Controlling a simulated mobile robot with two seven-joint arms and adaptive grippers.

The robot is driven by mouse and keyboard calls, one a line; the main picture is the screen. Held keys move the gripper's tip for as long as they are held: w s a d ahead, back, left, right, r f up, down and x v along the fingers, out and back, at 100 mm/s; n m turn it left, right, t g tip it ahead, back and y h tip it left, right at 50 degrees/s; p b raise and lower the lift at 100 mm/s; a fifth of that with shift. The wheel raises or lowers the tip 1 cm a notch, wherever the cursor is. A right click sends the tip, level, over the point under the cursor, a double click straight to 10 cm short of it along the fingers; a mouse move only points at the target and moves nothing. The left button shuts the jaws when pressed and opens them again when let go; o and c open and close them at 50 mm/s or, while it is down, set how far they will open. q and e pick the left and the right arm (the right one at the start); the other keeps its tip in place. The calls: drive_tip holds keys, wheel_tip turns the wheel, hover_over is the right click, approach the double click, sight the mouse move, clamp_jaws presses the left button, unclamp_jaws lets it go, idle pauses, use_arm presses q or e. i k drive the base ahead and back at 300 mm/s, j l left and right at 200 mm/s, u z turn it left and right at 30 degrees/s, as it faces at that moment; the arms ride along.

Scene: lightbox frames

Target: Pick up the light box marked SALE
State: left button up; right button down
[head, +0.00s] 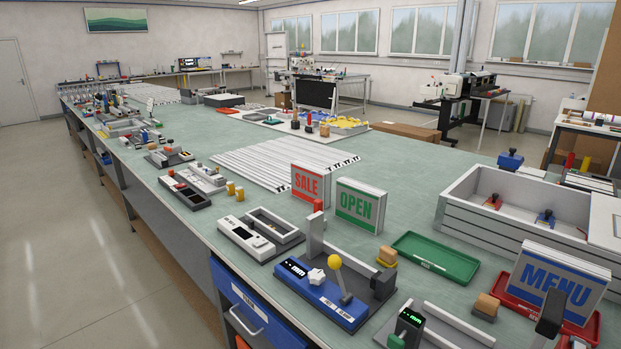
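The light box marked SALE (310,183) stands upright on the green worktop (410,185), near the middle of the head view. I see neither of my grippers for certain; a dark part in front of the MENU box is unclear.
A blue-based device with a yellow knob (334,262) and a grey-white device (248,238) stand in front of the SALE box. White strips (275,158) lie behind it. A green tray (436,257) and a grey crate (490,239) are to the right.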

sight(309, 184)
drive_tip(key=j+z, duration=0.1)
drive_tip(key=z, duration=0.95)
drive_tip(key=j+z, duration=0.9)
drive_tip(key=k+j+z, duration=0.2)
drive_tip(key=j, duration=0.15)
drive_tip(key=k+j+z, duration=0.15)
drive_tip(key=j, duration=0.2)
drive_tip(key=k+j+z, duration=0.2)
drive_tip(key=j, duration=0.15)
drive_tip(key=k+j+z, duration=0.1)
drive_tip(key=j, duration=0.2)
drive_tip(key=k+j+z, duration=0.1)
drive_tip(key=k+j, duration=0.25)
drive_tip(key=j, duration=0.25)
drive_tip(key=k+j, duration=0.3)
drive_tip(key=j, duration=0.15)
drive_tip(key=k+j+z, duration=0.15)
drive_tip(key=k+j, duration=0.15)
drive_tip(key=j, duration=0.15)
